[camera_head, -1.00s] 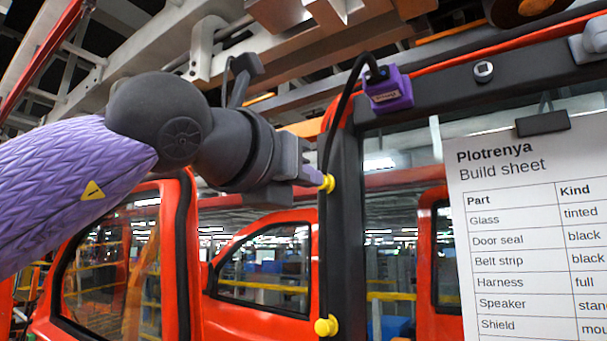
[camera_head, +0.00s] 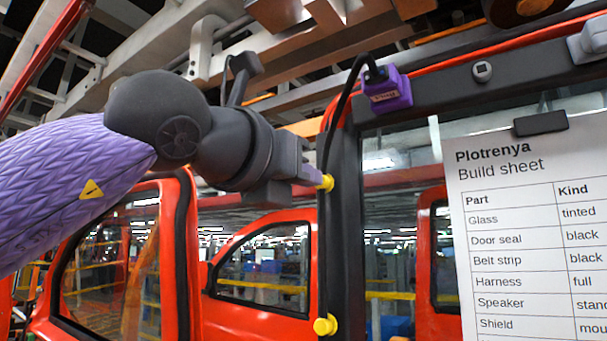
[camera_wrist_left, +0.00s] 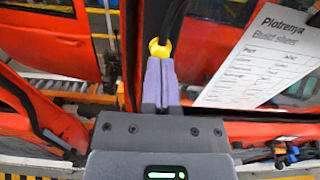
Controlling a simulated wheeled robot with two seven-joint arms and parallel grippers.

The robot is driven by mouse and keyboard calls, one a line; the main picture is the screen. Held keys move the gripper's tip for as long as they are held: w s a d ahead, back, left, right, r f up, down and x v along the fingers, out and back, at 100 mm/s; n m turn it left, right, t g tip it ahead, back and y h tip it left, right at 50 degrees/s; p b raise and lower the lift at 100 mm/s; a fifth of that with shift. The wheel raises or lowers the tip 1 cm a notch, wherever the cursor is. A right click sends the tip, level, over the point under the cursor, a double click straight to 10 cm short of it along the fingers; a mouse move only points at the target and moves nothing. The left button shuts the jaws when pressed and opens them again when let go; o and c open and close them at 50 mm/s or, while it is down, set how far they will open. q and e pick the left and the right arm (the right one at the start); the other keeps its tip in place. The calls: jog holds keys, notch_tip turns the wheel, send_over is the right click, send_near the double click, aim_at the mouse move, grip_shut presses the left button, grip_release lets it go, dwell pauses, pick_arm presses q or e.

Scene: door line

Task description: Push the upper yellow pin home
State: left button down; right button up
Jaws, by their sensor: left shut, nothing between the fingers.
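The upper yellow pin (camera_head: 327,182) sits on the dark door frame edge, left of the build sheet. My left gripper (camera_head: 316,176) comes in from the left, its purple fingers shut and empty, with the tips at the pin's head. In the left wrist view, the closed fingers (camera_wrist_left: 160,66) point at the yellow pin (camera_wrist_left: 160,47), and the tips appear to touch it. How deep the pin sits cannot be told. A lower yellow pin (camera_head: 326,325) sits further down the same frame edge. My right gripper does not show.
The build sheet (camera_head: 525,230) hangs from a dark clip (camera_head: 541,123) over the door's window. A purple connector block (camera_head: 388,92) with a black cable is at the frame's top corner. Another red door (camera_head: 262,270) stands behind.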

pick_arm(q)
jog(key=shift+w+d, duration=0.25)
jog(key=shift+w, duration=0.1)
dwell(0.5)
jog(key=shift+r+p, duration=0.1)
jog(key=shift+p, duration=0.25)
jog(key=shift+w+d, duration=0.1)
jog(key=shift+w+d, duration=0.15)
jog(key=shift+w, duration=0.05)
jog(key=b+v, duration=0.4)
jog(key=v, duration=0.2)
jog(key=shift+s+a, duration=0.25)
jog(key=shift+s, duration=0.05)
